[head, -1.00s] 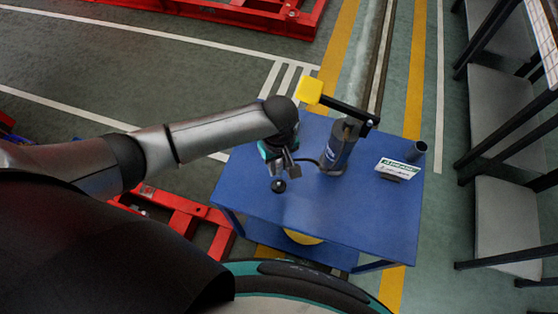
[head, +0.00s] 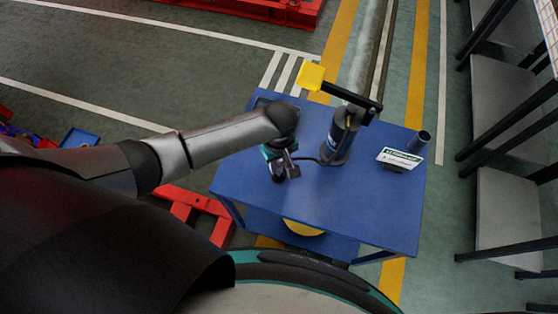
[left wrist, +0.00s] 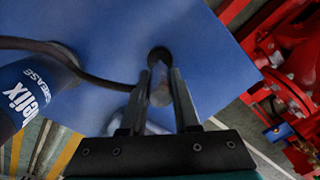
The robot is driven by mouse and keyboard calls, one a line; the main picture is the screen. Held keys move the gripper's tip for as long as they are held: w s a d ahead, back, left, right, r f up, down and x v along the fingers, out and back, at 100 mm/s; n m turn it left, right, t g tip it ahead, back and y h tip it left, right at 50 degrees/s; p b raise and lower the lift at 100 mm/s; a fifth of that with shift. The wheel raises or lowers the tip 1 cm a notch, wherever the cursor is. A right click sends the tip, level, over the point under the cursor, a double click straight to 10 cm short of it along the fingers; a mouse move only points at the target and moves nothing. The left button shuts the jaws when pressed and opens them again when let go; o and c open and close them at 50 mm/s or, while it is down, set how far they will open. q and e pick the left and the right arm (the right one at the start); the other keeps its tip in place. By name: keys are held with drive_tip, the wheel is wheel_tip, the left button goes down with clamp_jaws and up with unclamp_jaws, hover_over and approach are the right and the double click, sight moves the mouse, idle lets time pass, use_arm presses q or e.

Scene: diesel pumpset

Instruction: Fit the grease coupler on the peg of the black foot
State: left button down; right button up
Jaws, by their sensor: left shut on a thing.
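My left gripper (head: 282,175) is low over the front left of the blue table (head: 350,215), its fingers pointing down. In the left wrist view, its two fingers (left wrist: 160,92) are shut on a small greyish piece, the grease coupler (left wrist: 160,88). The black foot (left wrist: 159,54) shows as a dark round shape just beyond the fingertips, in line with the coupler. In the head view the foot (head: 278,179) is mostly hidden behind the gripper. The peg is hidden, and I cannot tell whether the coupler is on it. My right gripper is out of view.
A dark grease pump (head: 340,138) with a yellow-ended lever (head: 311,75) stands right of the gripper. Its black hose (left wrist: 100,78) runs towards the gripper. A small sign (head: 400,159) and dark cup (head: 419,141) stand at the right. The table's front is clear.

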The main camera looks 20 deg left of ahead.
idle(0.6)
use_arm(q)
drive_tip(key=shift+p, duration=0.4)
drive_tip(key=shift+p, duration=0.35)
idle(0.4)
drive_tip(key=shift+f+b, duration=0.85)
drive_tip(key=shift+f, duration=0.75)
idle(0.3)
drive_tip(key=c, duration=0.6)
unclamp_jaws()
drive_tip(key=shift+o, duration=0.2)
drive_tip(key=shift+r, duration=0.1)
